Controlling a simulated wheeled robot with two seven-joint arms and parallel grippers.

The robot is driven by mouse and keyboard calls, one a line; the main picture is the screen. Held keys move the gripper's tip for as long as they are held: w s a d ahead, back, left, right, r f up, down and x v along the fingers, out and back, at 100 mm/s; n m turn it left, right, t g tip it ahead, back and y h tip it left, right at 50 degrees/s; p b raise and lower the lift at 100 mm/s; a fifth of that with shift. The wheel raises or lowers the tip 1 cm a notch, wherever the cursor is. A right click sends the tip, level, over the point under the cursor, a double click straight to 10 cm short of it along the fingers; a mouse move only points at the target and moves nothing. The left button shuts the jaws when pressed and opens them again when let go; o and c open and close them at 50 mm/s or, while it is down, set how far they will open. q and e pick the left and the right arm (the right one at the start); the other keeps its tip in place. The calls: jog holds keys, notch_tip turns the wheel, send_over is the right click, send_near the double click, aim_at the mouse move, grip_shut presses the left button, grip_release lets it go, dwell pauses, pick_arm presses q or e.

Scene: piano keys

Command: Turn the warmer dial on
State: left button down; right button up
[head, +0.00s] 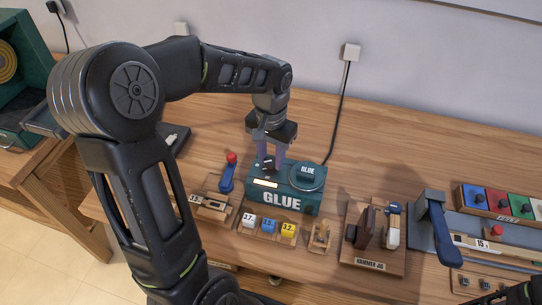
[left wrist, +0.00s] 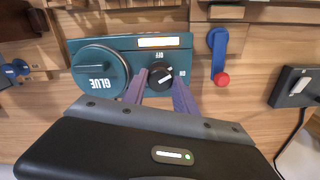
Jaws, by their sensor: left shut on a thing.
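The teal glue warmer (head: 285,200) stands on the bench in the middle of the head view, with "GLUE" on its front and a round glue pot (head: 307,175) on its right half. Its black dial (left wrist: 161,77) has a white pointer mark, with OFF and ON labels beside it. In the left wrist view the mark slants up and right, roughly toward ON. A pale window (left wrist: 158,42) on the warmer looks lit. My left gripper (head: 268,158) reaches down over the warmer. Its purple fingers (left wrist: 160,85) stand either side of the dial and are shut on it.
A blue lever with a red knob (head: 228,172) stands close left of the warmer. Numbered blocks (head: 268,225) lie in front, a hammer jig (head: 375,245) to the right. A black cord (head: 341,110) runs from the wall outlet. The bench behind the warmer is clear.

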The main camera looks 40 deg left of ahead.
aim_at(271, 161)
pick_arm(q)
jog(key=m, duration=0.6)
dwell(0.4)
jog(key=c, duration=1)
grip_release()
jog(key=shift+o, duration=0.2)
notch_tip(271, 161, up, 8)
jog(key=shift+f, duration=0.1)
jog(key=shift+s, duration=0.1)
